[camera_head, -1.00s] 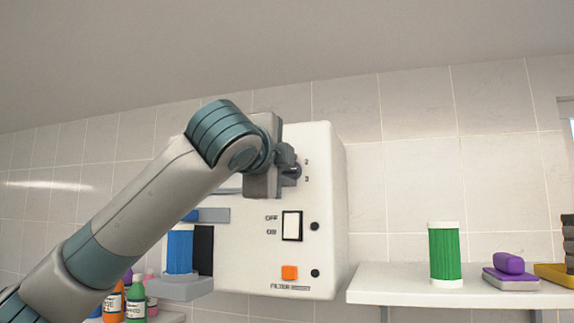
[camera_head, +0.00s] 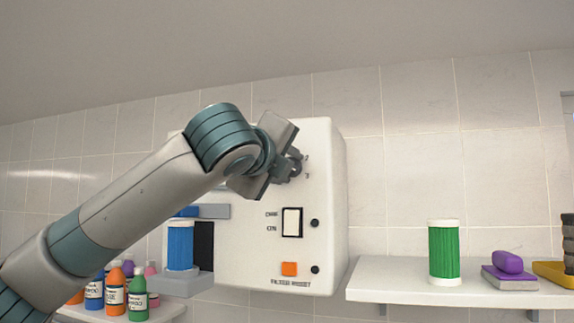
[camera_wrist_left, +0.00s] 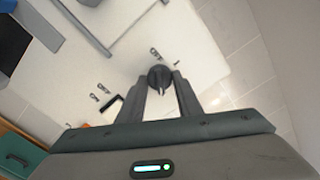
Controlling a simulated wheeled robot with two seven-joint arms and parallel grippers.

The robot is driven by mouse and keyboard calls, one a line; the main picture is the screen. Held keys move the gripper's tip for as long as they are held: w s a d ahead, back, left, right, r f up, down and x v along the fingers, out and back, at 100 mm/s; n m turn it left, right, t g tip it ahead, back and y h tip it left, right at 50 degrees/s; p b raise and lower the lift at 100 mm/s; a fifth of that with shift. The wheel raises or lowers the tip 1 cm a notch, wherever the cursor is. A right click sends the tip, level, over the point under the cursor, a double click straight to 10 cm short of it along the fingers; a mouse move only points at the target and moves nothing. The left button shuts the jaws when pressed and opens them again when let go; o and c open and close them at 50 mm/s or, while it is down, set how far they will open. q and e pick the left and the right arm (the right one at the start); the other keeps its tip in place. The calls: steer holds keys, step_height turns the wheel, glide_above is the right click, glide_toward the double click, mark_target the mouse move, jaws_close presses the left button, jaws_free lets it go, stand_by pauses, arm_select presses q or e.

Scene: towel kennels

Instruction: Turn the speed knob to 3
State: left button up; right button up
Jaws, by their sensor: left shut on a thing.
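The white control box (camera_head: 325,200) hangs on the tiled wall. The dark round speed knob (camera_head: 296,166) is on its upper front, partly hidden by my gripper, with the marks 2 and 3 just to its right. My left gripper (camera_head: 286,164) is shut on the knob and tilted. In the left wrist view, the knob (camera_wrist_left: 159,76) sits between the fingertips of my gripper (camera_wrist_left: 161,82). A pale line shows on the knob, but I cannot tell which number it points to. My right gripper is not in view.
Below the knob are a white rocker switch (camera_head: 292,222) and an orange button (camera_head: 289,269). A blue cylinder (camera_head: 180,247) stands at the box's left. A right shelf (camera_head: 400,284) holds a green cylinder (camera_head: 443,252) and purple items. Bottles (camera_head: 115,292) stand lower left.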

arm_select(q)
steer(key=shift+f, duration=0.1)
steer(key=o, duration=1)
steer(key=shift+o, duration=0.2)
steer(key=b+v, duration=0.7)
steer(key=v, duration=1)
steer(key=shift+s+b, duration=0.2)
steer(key=shift+b, duration=0.15)
